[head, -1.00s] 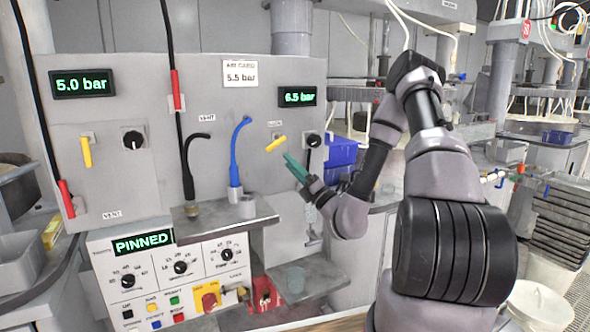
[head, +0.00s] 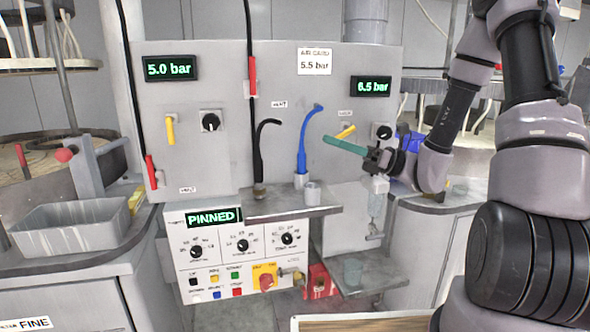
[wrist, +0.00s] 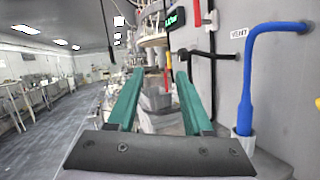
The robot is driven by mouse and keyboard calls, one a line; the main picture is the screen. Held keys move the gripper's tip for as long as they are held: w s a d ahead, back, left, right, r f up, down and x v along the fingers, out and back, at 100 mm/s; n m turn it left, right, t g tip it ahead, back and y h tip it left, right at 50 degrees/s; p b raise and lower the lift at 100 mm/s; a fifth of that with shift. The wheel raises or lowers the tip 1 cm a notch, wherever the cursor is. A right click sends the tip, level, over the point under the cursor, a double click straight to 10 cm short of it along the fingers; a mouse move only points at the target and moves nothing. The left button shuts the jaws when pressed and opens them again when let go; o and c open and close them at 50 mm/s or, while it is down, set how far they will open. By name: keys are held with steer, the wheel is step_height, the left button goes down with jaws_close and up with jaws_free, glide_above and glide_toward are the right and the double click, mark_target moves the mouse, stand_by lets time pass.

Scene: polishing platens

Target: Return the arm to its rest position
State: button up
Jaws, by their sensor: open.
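My gripper (head: 345,146) is in front of the grey control panel (head: 225,120), to the right of the blue hose (head: 303,140) and just below a yellow lever (head: 346,131). Its green fingers point left in the head view. In the wrist view the two green fingers (wrist: 157,100) stand apart with nothing between them, so it is open and empty. My arm reaches in from the right, bent at the elbow.
The blue hose also shows close on the right in the wrist view (wrist: 246,90). A black bent hose (head: 259,150) and a grey shelf (head: 285,207) are beside it. A grey tray (head: 70,228) stands at the left.

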steer(key=s+d+n+g+h, duration=0.2)
steer(key=s+n+g+h, duration=0.4)
steer(key=s+n+h, duration=0.65)
steer(key=d+r+n+t+h, duration=0.5)
steer(key=d+r+t+h, duration=0.2)
steer(key=d, duration=0.5)
step_height(320, 180, up, 2)
steer(key=t, duration=0.3)
steer(key=shift+r, duration=0.25)
